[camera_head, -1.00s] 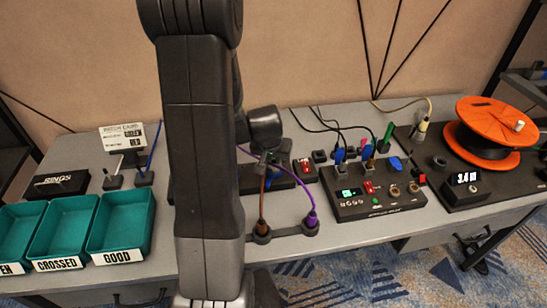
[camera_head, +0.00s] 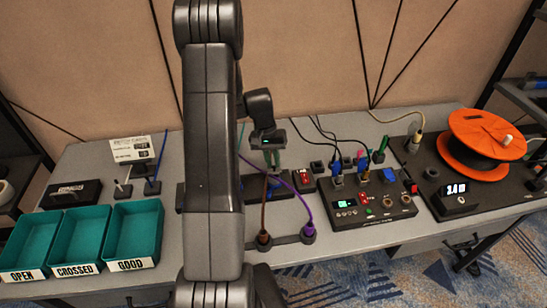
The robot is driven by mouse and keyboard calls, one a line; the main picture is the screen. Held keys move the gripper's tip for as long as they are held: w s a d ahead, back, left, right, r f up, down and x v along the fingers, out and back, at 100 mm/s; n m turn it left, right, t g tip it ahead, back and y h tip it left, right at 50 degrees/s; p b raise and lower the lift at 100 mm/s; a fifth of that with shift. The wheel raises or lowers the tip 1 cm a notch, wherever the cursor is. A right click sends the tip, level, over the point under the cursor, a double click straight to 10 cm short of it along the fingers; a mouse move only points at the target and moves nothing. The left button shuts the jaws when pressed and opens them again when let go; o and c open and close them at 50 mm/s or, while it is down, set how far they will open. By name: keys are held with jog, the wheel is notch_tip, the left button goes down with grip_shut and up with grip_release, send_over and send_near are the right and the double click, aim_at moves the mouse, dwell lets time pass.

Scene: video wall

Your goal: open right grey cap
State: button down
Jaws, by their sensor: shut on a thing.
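My gripper (camera_head: 272,164) points down over the dark block (camera_head: 262,187) at the middle of the table, behind the crossed cables. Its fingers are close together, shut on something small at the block. It is probably the right grey cap, but the fingers cover it and I cannot make out its shape. My own arm hides the left part of the block, so I cannot see any other cap.
Teal bins marked OPEN (camera_head: 12,275), CROSSED (camera_head: 65,270) and GOOD (camera_head: 155,235) stand at the left. A red-switch box (camera_head: 304,181) sits close right of my gripper. A control box (camera_head: 376,215) and an orange reel (camera_head: 486,135) stand farther right.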

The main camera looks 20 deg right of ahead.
jog(key=shift+w+d+f+n+g+y+b, duration=0.2)
jog(key=shift+w+g, duration=0.6)
jog(key=shift+g, duration=0.65)
jog(key=shift+w+d+f+n+g+y+b, duration=0.15)
jog(key=shift+w+g+y, duration=0.2)
jog(key=shift+w+g, duration=0.75)
jog(key=shift+w+d+f+n+g+y+b, duration=0.1)
jog(key=shift+w+d+g+y, duration=0.3)
jog(key=shift+g, duration=1.35)
jog(key=shift+w+a, duration=0.1)
jog(key=shift+a, duration=0.1)
jog(key=c, duration=1.4)
grip_release()
jog(key=shift+r, duration=0.1)
